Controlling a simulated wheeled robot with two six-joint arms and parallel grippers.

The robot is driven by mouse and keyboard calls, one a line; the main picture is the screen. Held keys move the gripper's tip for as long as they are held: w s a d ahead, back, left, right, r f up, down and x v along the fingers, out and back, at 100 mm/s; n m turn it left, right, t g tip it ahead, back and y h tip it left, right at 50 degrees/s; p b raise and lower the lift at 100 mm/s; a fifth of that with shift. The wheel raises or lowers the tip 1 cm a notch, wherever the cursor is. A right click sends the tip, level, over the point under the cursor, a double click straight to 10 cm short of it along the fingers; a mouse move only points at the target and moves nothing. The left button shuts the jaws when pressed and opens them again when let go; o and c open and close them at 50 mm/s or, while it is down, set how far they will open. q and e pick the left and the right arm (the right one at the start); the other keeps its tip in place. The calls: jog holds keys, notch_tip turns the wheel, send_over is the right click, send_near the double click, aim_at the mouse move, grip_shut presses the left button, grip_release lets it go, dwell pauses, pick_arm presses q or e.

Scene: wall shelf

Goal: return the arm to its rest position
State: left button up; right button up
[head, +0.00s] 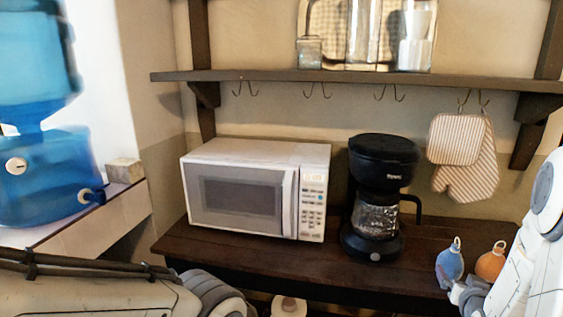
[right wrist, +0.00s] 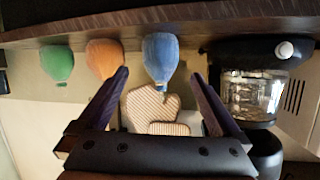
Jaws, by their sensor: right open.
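My right gripper (head: 462,293) is at the right of the table in the head view, just below a blue rounded ornament (head: 450,264) with a small loop on top. In the right wrist view, which is upside down, my right gripper's fingers (right wrist: 160,76) are spread with nothing held. The blue ornament (right wrist: 160,58) shows beyond the gap between the fingertips, standing on the table. My right arm (head: 535,250) enters at the right edge. My left arm (head: 100,290) crosses the lower left; its gripper is not in view.
An orange ornament (head: 490,262) stands beside the blue one; a green one (right wrist: 57,63) shows in the wrist view. A coffee maker (head: 378,200) and white microwave (head: 255,190) stand on the dark table (head: 300,262). A shelf (head: 340,77) with hooks and striped mitts (head: 465,150) is above.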

aim_at(449, 261)
jog(key=p+x, duration=0.1)
jog(key=x, duration=1)
jog(key=shift+w+d+f, duration=0.1)
jog(key=shift+w+f, duration=0.05)
jog(key=shift+w, duration=0.25)
notch_tip(449, 261, up, 10)
jog(key=shift+r, duration=0.1)
jog(key=shift+w+a+p, duration=0.1)
jog(key=shift+a+p, duration=0.2)
jog(key=shift+a, duration=0.25)
jog(key=shift+w+a+f, duration=0.2)
jog(key=shift+a+f, duration=0.1)
jog(key=shift+a, duration=0.25)
jog(key=shift+s+d, duration=0.1)
